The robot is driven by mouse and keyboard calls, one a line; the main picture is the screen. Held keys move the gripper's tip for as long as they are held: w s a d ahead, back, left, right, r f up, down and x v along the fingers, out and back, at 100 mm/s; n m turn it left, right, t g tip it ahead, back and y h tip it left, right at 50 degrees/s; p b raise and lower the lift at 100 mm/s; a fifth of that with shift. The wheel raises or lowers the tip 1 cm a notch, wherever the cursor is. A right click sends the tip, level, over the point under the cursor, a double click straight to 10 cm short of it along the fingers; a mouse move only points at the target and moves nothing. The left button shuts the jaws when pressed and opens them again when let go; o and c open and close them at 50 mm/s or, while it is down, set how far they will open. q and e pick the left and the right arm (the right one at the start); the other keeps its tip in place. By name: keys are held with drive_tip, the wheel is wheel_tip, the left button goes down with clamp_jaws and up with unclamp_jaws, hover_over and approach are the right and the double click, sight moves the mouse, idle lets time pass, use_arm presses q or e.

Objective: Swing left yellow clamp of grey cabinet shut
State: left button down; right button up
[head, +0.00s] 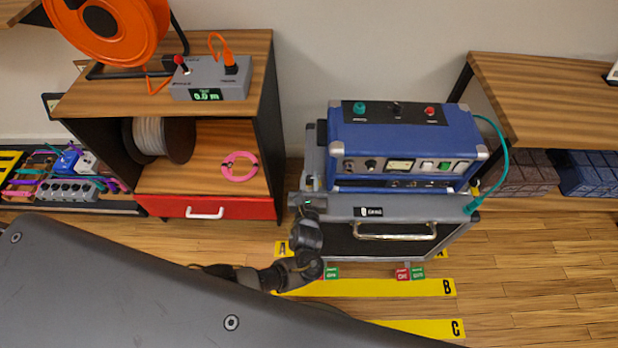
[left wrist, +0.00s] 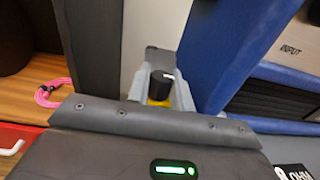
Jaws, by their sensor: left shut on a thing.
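The grey cabinet (head: 340,207) stands on the floor with a blue device (head: 400,140) on top. My left gripper (head: 309,190) is at the cabinet's left side, beside the blue device. In the left wrist view my left gripper's pale grey fingers (left wrist: 159,82) are closed around a small dark-ended part. A bit of yellow, the left yellow clamp (left wrist: 162,102), shows between them. The gripper is shut on the clamp. In the head view my gripper hides this clamp, so its angle cannot be told. My right gripper is not in view.
A wooden shelf unit (head: 265,110) with a red drawer (head: 235,208) stands close on the left. A teal cable (head: 502,150) hangs at the cabinet's right. A wooden table (head: 550,100) stands farther right. Yellow floor strips (head: 370,287) lie in front of the cabinet.

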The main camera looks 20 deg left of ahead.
use_arm(q)
drive_tip(key=shift+n+y, duration=0.3)
drive_tip(key=shift+y, duration=0.1)
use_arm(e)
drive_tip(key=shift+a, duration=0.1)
use_arm(q)
drive_tip(key=c, duration=1.3)
unclamp_jaws()
drive_tip(key=p+v, duration=0.1)
drive_tip(key=v, duration=0.9)
drive_tip(key=shift+r, duration=0.1)
drive_tip(key=shift+s+d, duration=0.15)
drive_tip(key=shift+s, duration=0.2)
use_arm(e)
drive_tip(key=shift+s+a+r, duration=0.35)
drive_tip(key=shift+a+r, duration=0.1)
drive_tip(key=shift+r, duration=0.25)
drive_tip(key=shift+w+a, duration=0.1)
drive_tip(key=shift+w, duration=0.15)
